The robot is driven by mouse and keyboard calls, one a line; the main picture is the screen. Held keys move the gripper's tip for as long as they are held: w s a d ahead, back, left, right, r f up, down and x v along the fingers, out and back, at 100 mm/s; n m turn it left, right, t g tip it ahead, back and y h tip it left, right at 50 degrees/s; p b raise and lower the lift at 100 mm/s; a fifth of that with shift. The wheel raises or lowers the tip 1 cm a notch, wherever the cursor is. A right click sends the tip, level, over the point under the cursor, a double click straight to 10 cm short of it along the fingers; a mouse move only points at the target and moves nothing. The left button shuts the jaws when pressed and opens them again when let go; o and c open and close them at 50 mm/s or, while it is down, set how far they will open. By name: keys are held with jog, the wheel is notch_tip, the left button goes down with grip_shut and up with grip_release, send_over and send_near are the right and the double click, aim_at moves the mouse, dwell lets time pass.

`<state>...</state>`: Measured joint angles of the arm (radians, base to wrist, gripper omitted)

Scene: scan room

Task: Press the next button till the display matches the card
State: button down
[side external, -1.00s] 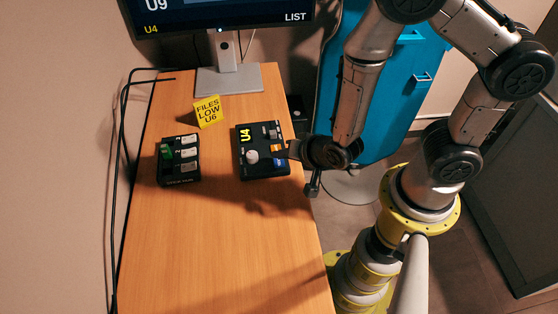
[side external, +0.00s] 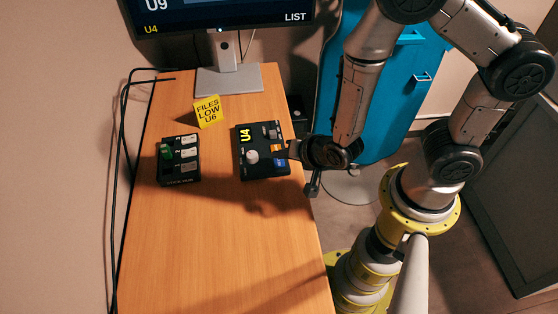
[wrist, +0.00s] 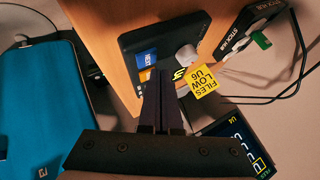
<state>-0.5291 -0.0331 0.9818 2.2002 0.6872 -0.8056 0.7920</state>
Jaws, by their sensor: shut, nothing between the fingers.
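A yellow card (side external: 208,111) stands on the desk and reads "FILES LOW U6"; it also shows in the wrist view (wrist: 204,81). The box carries a pale round knob (side external: 252,157), an orange button (side external: 277,148) and a blue button (side external: 280,161) with lettering too small to read surely. The blue button also shows in the wrist view (wrist: 147,59). My gripper (side external: 291,150) is shut and empty at the box's right edge, beside the orange and blue buttons; contact cannot be told.
A monitor (side external: 220,16) at the back shows "U9", "U4" and "LIST". A black hub (side external: 179,182) with a green stick sits left of the box. Cables (side external: 123,160) run along the left edge. A blue cabinet (side external: 385,100) stands right of the desk. The front desk is clear.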

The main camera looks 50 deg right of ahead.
aim_at(282, 165)
jog(key=shift+f, duration=0.15)
dwell(0.7)
jog(key=shift+f, duration=0.3)
jog(key=shift+f, duration=0.4)
dwell(0.6)
jog(key=shift+r, duration=0.85)
jog(key=shift+r, duration=2.5)
jog(key=shift+d, duration=0.1)
